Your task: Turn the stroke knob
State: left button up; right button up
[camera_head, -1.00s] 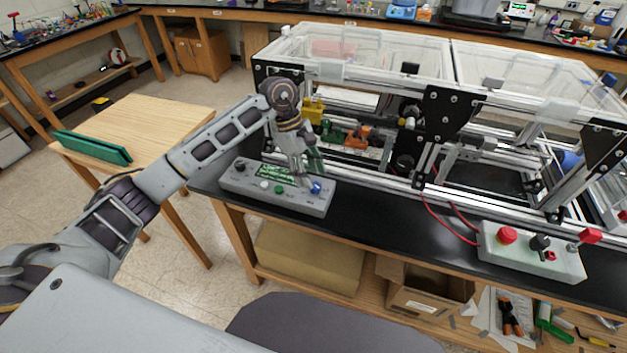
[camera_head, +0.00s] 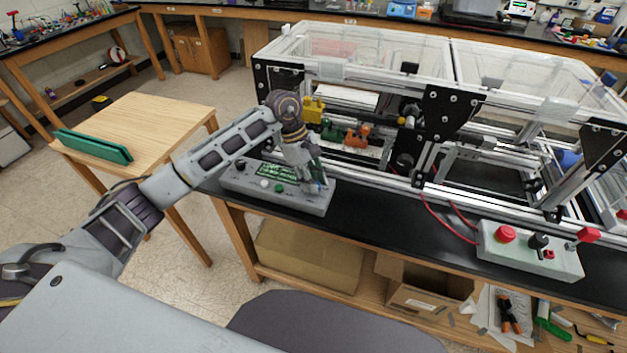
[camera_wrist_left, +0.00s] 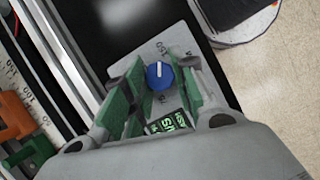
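The blue knob (camera_wrist_left: 160,75) with a white pointer line sits on a light grey control box (camera_wrist_left: 150,52). In the left wrist view it lies between the green-padded fingertips of my left gripper (camera_wrist_left: 160,80). The fingers are open around it, with what look like narrow gaps on both sides; contact is not clear. In the head view my left gripper (camera_head: 318,184) points down at the right end of the control box (camera_head: 275,197) and hides most of the knob. A lit green display (camera_wrist_left: 168,122) is beside the knob. My right gripper is out of view.
The box also has a black knob (camera_head: 240,165), a white button (camera_head: 264,183) and a green button (camera_head: 279,189). The aluminium extrusion frame (camera_head: 385,180) stands close behind. A second box (camera_head: 525,255) with a red button is at the right. Black bench top (camera_head: 400,225) lies clear between them.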

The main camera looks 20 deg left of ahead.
pick_arm(q)
jog(key=shift+c, duration=0.9)
